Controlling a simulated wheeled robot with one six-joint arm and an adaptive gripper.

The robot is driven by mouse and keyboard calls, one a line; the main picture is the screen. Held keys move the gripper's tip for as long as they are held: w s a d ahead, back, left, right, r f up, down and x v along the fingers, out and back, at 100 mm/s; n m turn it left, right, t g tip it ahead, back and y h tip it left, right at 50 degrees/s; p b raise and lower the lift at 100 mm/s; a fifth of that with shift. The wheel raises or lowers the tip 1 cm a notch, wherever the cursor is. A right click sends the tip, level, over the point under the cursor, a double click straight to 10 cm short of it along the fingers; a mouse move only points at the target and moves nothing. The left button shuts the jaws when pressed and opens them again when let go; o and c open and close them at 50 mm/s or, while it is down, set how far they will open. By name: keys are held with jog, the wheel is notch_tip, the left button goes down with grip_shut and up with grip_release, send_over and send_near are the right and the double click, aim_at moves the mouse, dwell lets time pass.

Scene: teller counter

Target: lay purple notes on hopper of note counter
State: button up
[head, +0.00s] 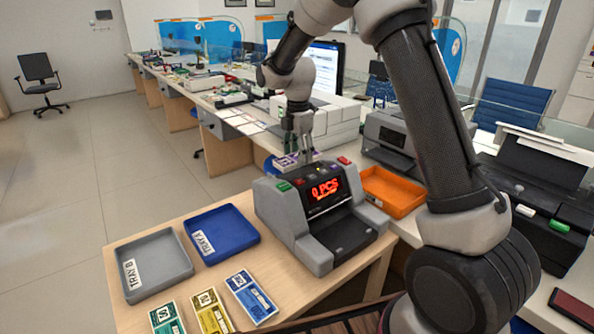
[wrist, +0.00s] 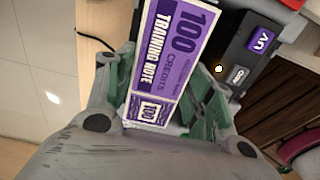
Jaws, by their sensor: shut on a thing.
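The purple notes (wrist: 172,58) are marked "100 credits training note" and lie lengthwise between the green finger pads of my gripper (wrist: 165,95) in the wrist view. My gripper (head: 299,148) is shut on them and points down behind the note counter (head: 285,222) in the head view. The purple notes (head: 286,162) show there just above the counter's back edge. The counter's display reads "0 PCS". The hopper is mostly hidden behind the counter's top panel. Part of the note counter (wrist: 262,62), with a UV button, shows beside the notes in the wrist view.
Blue tray A (head: 240,238) and grey tray B (head: 168,262) stand left of the counter. Blue, yellow and green notes (head: 251,297) lie in front. An orange tray (head: 392,190) and a grey printer (head: 385,135) stand behind right. My arm crosses the right side.

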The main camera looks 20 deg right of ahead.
jog(key=shift+f, duration=2.7)
jog(key=shift+f, duration=0.1)
jog(key=o, duration=1.1)
jog(key=shift+c, duration=0.2)
notch_tip(320, 180, up, 12)
jog(key=shift+s+r, duration=0.1)
jog(key=shift+r, duration=0.1)
